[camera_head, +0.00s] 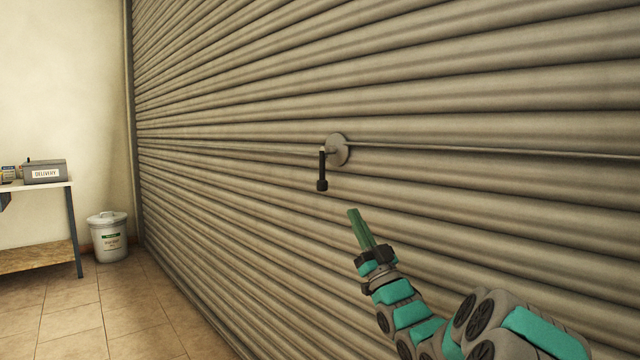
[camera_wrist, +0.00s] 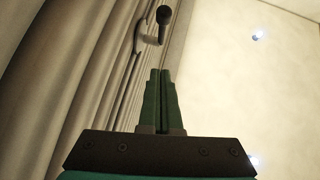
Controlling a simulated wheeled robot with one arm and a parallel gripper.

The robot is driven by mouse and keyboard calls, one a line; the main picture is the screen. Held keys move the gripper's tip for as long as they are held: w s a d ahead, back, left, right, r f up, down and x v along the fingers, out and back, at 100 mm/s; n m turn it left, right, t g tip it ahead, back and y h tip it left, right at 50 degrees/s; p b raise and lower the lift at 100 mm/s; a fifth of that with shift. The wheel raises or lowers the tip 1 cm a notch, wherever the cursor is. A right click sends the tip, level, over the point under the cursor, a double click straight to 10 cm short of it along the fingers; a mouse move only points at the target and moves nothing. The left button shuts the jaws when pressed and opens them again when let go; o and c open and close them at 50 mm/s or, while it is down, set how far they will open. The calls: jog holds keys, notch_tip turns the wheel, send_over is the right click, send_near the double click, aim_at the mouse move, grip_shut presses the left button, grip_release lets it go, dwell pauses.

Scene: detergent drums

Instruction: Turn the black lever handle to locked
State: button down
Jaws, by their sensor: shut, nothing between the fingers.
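The black lever handle (camera_head: 322,171) hangs straight down from a round grey plate (camera_head: 339,150) on the roller shutter. There is a gap between the fingertips and the lever's lower end. In the wrist view the lever (camera_wrist: 163,22) shows beyond the closed fingertips (camera_wrist: 161,72), near the top of the picture, apart from them.
The ribbed grey roller shutter (camera_head: 240,190) fills most of the view. At the left stand a table (camera_head: 45,186) with a grey box marked DELIVERY (camera_head: 45,171) and a white lidded drum (camera_head: 109,240). The tiled floor (camera_head: 110,315) in front of them is clear.

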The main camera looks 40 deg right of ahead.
aim_at(324, 171)
jog(key=shift+r, duration=0.1)
jog(key=shift+w+f+p+x, duration=0.3)
jog(key=shift+w+f+x, duration=0.05)
jog(key=shift+x, duration=1.75)
jog(key=shift+w+f+p+x, duration=0.25)
jog(key=shift+w+f+x, duration=0.1)
jog(key=shift+x, duration=1.75)
jog(key=shift+w+f+p+x, duration=0.3)
jog(key=shift+w+f+x, duration=0.05)
jog(key=shift+x, duration=1.75)
jog(key=shift+w+t+h+b, duration=0.25)
jog(key=shift+t+h+b, duration=0.05)
jog(key=shift+t, duration=0.1)
